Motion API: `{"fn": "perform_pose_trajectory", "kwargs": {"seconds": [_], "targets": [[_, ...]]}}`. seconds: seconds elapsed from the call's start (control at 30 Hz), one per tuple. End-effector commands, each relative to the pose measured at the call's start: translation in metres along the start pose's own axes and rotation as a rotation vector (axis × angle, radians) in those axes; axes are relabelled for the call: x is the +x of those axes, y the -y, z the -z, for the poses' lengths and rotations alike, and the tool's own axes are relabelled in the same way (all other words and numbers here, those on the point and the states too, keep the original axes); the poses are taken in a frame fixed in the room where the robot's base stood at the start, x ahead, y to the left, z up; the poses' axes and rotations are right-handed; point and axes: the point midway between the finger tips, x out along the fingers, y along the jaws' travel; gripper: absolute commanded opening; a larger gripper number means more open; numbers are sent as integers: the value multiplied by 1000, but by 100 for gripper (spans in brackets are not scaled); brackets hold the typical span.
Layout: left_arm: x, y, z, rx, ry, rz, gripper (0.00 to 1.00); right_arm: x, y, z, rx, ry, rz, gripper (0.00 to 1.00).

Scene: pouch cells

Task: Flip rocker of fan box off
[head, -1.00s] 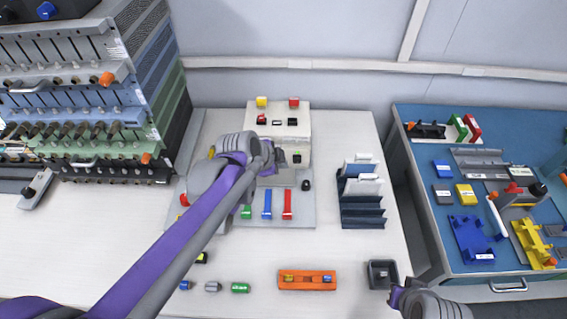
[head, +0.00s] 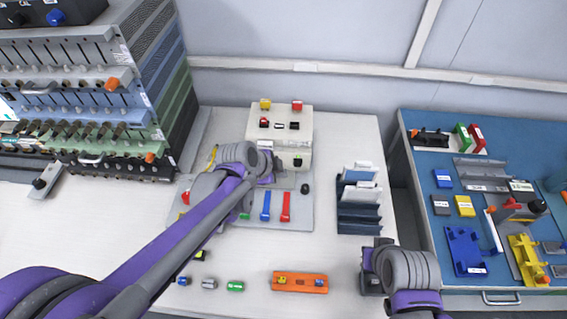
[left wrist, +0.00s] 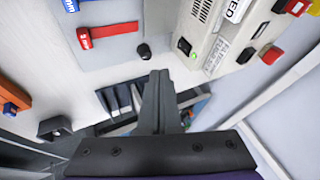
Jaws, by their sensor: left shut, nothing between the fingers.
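A cream box (head: 303,147), which I take to be the fan box, stands at the back of the white bench. A small dark rocker (head: 298,162) shows on its front. In the left wrist view the rocker (left wrist: 184,46) has a green spot, beside vent slots and a printed label; which way it is tipped I cannot tell. My left gripper (head: 274,168) is shut and empty, in front of the box and left of the rocker. Its closed fingers (left wrist: 158,88) appear apart from the rocker in the wrist view. My right gripper (head: 372,258) is low at the right; its fingertips are unclear.
A grey board (head: 300,218) with coloured levers and a black knob (head: 305,188) lies before the box. A dark slotted rack (head: 360,215) stands to the right. An orange tray (head: 300,282) lies in front. Red and yellow buttons (head: 297,104) top the box.

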Motion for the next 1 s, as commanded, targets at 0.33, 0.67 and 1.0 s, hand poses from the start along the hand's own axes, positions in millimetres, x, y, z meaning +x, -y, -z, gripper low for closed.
{"fn": "perform_pose_trajectory", "kwargs": {"seconds": [0.33,0.67,1.0], "targets": [[2,-1,0,1,0,-1,0,0,0,-1,0,0,0,0],[46,-1,0,1,-1,-1,0,4,0,-4,0,4,0,0],[106,6,0,1,0,1,0,5,0,-5,0,4,0,0]]}}
